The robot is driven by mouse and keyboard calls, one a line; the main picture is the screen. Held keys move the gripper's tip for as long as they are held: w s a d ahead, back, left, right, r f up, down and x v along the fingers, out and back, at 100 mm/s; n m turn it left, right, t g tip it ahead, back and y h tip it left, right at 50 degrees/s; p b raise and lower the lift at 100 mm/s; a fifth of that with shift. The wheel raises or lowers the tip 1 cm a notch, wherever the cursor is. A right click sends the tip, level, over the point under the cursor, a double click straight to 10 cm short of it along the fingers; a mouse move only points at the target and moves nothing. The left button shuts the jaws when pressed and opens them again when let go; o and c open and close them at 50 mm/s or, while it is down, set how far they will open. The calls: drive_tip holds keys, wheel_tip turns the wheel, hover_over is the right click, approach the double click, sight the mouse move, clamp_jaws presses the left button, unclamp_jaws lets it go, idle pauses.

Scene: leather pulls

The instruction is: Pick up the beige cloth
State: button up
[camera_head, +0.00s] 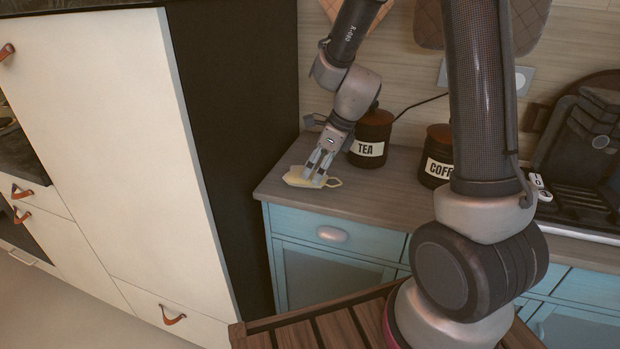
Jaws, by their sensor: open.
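The beige cloth (298,182) lies on the wooden worktop near its left front corner. It is small and crumpled, with a loop-like end (334,183) on its right. My gripper (318,179) points down right over the cloth, its fingers apart on either side of the cloth's middle. The fingers hide part of the cloth. I cannot tell whether the fingertips touch it.
A dark TEA jar (371,140) stands just right of my gripper, and a COFFEE jar (438,160) farther right. A tall cabinet's dark side (245,130) bounds the left. The worktop (385,190) is clear in front of the jars.

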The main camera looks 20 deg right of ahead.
drive_tip(key=shift+x, duration=1.5)
drive_tip(key=shift+d, duration=0.1)
drive_tip(key=c, duration=1)
drive_tip(key=shift+r, duration=0.1)
